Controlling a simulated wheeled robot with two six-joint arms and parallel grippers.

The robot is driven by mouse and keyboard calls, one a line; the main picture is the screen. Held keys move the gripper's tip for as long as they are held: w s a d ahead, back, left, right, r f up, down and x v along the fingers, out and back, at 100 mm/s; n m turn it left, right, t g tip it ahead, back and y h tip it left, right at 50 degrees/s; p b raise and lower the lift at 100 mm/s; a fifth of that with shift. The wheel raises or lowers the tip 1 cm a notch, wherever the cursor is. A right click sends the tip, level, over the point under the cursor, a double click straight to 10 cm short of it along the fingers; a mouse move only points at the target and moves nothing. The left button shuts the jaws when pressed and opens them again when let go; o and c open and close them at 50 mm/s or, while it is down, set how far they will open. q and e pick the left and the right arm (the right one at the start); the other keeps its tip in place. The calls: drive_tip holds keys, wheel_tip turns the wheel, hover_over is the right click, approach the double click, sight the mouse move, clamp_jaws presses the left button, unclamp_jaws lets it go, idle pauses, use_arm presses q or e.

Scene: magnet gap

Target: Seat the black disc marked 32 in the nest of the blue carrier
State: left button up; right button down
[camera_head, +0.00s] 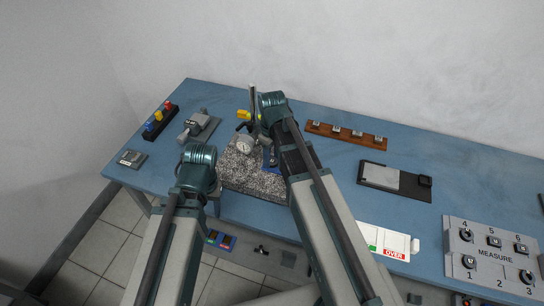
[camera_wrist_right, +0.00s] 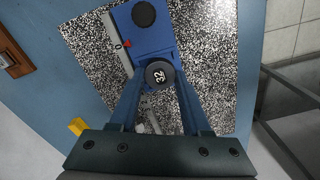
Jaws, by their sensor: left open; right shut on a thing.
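The black disc marked 32 (camera_wrist_right: 159,74) is between the fingertips of my right gripper (camera_wrist_right: 160,82), which is shut on it, its number facing the wrist camera. The disc is at the near edge of the blue carrier (camera_wrist_right: 152,42); whether it touches the carrier is unclear. A dark round spot (camera_wrist_right: 144,13) shows farther along the carrier, possibly its nest. In the head view the right arm mostly hides the carrier (camera_head: 266,165). My left gripper (camera_head: 212,192) is open, apart from the carrier, near the front left of the granite plate; its fingers are mostly hidden.
A speckled granite plate (camera_head: 250,182) carries a dial gauge (camera_head: 244,145) on an upright stand. A vise-like grey tool (camera_head: 194,126), coloured knobs (camera_head: 158,118), a brown rack (camera_head: 346,134) and a dark tray (camera_head: 392,181) are around it. A numbered MEASURE panel (camera_head: 490,256) is at right.

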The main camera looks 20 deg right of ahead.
drive_tip(key=shift+f, duration=0.2)
idle(0.5)
drive_tip(key=shift+c, duration=1.4)
unclamp_jaws()
drive_tip(key=c, duration=0.5)
wheel_tip(320, 180, up, 5)
drive_tip(key=p, duration=0.4)
drive_tip(key=shift+f, duration=0.15)
drive_tip(key=shift+f, duration=0.1)
drive_tip(key=o, duration=0.5)
